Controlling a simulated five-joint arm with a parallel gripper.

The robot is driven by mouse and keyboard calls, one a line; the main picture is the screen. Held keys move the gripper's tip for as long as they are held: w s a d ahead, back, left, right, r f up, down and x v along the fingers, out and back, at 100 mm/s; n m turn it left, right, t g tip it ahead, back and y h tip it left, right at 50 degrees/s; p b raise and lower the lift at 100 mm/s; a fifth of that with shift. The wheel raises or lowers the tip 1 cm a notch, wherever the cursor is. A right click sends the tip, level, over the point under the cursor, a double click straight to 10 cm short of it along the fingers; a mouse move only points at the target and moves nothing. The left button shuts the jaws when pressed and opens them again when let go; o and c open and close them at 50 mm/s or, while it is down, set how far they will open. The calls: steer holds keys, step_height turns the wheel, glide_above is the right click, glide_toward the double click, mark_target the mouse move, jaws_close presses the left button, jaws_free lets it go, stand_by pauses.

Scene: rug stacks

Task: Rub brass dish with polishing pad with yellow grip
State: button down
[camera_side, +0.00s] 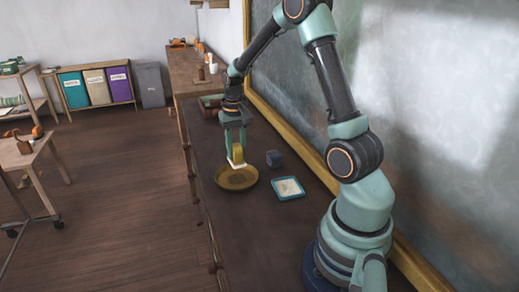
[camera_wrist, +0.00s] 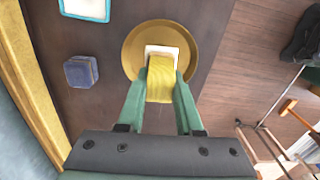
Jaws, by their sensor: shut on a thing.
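The brass dish (camera_side: 228,182) lies on the dark bench, below my gripper in the side view. It also shows in the wrist view (camera_wrist: 133,47) as a round golden dish. My gripper (camera_side: 237,152) is shut on the yellow grip of the polishing pad (camera_wrist: 160,80), with a finger on each side of it. The pad's white face is at the lower end of the grip, over the middle of the dish. It looks to be at or very near the dish surface; I cannot tell whether it touches. The pad hides part of the dish.
A teal-rimmed tray (camera_side: 289,195) with a pale inside lies right of the dish. A small dark blue block (camera_side: 273,158) stands behind the tray. A chalkboard with a yellow frame (camera_side: 275,118) borders the bench on the right. A box (camera_side: 211,101) sits farther back.

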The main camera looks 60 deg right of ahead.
mark_target(237, 165)
steer(key=shift+f, duration=2.75)
steer(key=c, duration=1.3)
jaws_free()
jaws_close()
steer(key=shift+f, duration=0.5)
